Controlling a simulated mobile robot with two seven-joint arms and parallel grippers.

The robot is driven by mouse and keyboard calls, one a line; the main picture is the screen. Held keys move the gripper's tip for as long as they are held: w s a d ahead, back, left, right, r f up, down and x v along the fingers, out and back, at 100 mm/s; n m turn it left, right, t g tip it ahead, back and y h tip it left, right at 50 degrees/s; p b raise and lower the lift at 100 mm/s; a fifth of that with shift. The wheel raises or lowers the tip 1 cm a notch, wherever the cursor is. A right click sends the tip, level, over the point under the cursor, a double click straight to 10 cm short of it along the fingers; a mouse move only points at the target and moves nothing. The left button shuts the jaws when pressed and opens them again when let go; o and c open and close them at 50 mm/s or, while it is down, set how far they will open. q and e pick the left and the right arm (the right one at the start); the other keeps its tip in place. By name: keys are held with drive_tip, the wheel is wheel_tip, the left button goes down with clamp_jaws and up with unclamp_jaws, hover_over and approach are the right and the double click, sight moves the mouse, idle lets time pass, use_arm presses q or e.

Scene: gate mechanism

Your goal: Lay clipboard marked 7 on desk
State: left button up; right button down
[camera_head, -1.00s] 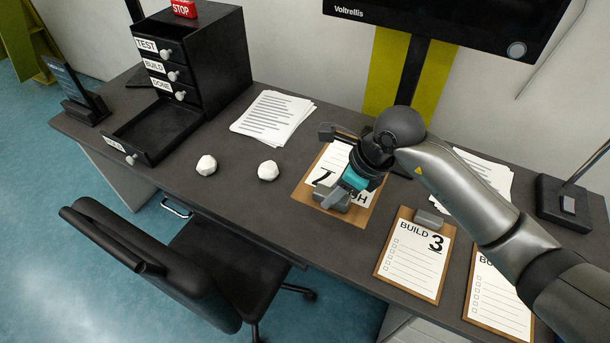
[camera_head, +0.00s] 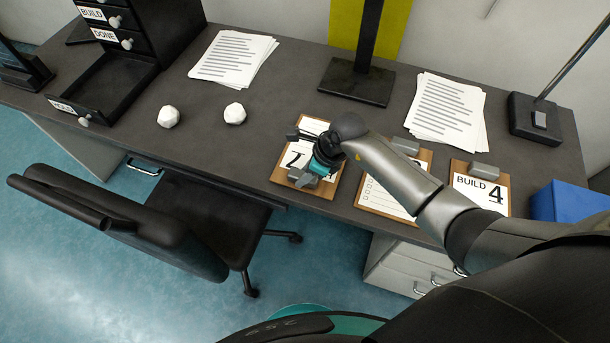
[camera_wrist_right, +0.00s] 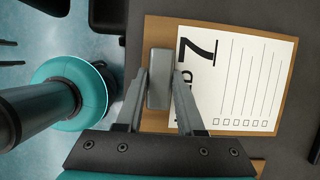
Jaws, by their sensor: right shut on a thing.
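The clipboard marked 7 (camera_head: 290,160) is a brown board with a white sheet, near the desk's front edge, left of the other clipboards. It looks flat; I cannot tell whether it touches the desk (camera_head: 235,165). My right gripper (camera_head: 306,179) is shut on its grey clip. In the right wrist view, the fingers of the gripper (camera_wrist_right: 160,92) are on both sides of the clip (camera_wrist_right: 159,66), and the large 7 shows on the clipboard (camera_wrist_right: 255,85). My right arm hides part of the board in the head view. My left gripper is not in view.
A partly covered clipboard (camera_head: 369,202) and the BUILD 4 clipboard (camera_head: 478,190) lie to the right. Paper stacks (camera_head: 235,58) (camera_head: 447,107), two white lumps (camera_head: 168,116) (camera_head: 235,113) and a monitor stand (camera_head: 356,82) are on the desk. A chair (camera_head: 120,225) stands in front.

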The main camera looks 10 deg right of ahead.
drive_tip(key=shift+f, duration=0.3)
drive_tip(key=shift+f, duration=0.15)
drive_tip(key=c, duration=0.5)
unclamp_jaws()
drive_tip(key=shift+r, duration=0.3)
drive_tip(key=p+v, duration=0.3)
drive_tip(key=v, duration=0.8)
drive_tip(key=shift+s+d+r, duration=0.15)
drive_tip(key=shift+s+r, duration=0.05)
drive_tip(key=shift+r, duration=0.1)
